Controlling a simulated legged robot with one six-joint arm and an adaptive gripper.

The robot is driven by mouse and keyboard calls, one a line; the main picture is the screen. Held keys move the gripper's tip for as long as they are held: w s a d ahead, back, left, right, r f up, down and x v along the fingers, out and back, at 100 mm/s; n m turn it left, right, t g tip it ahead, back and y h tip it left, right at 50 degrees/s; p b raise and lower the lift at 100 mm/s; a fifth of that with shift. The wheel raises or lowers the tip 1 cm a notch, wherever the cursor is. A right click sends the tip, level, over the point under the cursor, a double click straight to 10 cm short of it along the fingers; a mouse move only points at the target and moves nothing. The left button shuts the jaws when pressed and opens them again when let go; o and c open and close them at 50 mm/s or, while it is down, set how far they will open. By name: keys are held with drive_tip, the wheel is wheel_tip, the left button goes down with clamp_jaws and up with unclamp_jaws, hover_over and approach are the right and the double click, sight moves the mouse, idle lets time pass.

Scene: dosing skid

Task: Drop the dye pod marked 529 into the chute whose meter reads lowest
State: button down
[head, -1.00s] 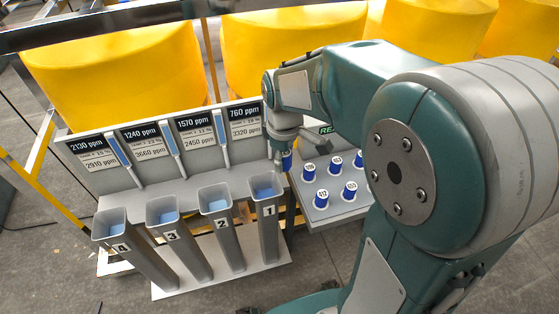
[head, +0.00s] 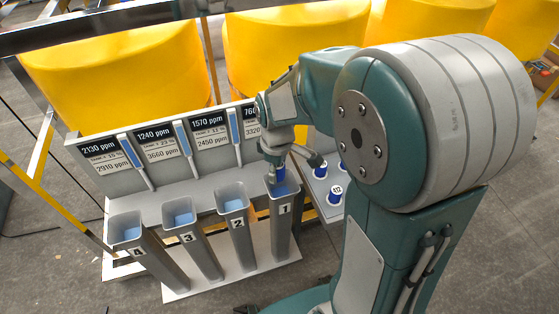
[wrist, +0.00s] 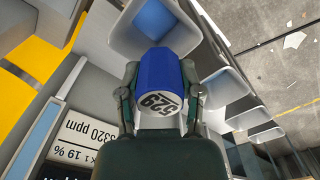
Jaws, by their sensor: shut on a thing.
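My gripper (head: 272,178) is shut on a blue dye pod (head: 280,174) with a white end. In the wrist view the pod (wrist: 162,75) shows 529, between the two fingers (wrist: 160,92). The pod is over the mouth of chute 1 (head: 284,212); the chute rim (wrist: 122,38) shows behind it. To the left stand chute 2 (head: 238,222), chute 3 (head: 188,230) and chute 4 (head: 135,241). The meter panel (head: 157,151) shows top readings 2130, 1240, 1570 ppm and a partly hidden 760 from left to right. Lower readings are 2910, 3660, 2450 and 3320.
A pod tray (head: 326,211) right of chute 1 holds several blue pods, partly hidden by my arm. Yellow tanks (head: 115,75) stand behind the panel. Blue-grey gauge strips (head: 184,140) slope between the readings. A yellow rail (head: 45,200) runs at the left.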

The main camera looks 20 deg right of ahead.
sight(283, 179)
drive_tip(key=shift+f, duration=0.5)
drive_tip(key=f, duration=0.1)
drive_tip(key=d+f, duration=0.1)
drive_tip(key=f, duration=0.1)
drive_tip(key=shift+d+f, duration=0.1)
drive_tip(key=shift+d, duration=0.2)
drive_tip(key=shift+a+f, duration=0.5)
drive_tip(key=c, duration=0.6)
unclamp_jaws()
drive_tip(key=o, duration=0.4)
drive_tip(key=shift+d, duration=0.3)
drive_tip(key=shift+a, duration=0.15)
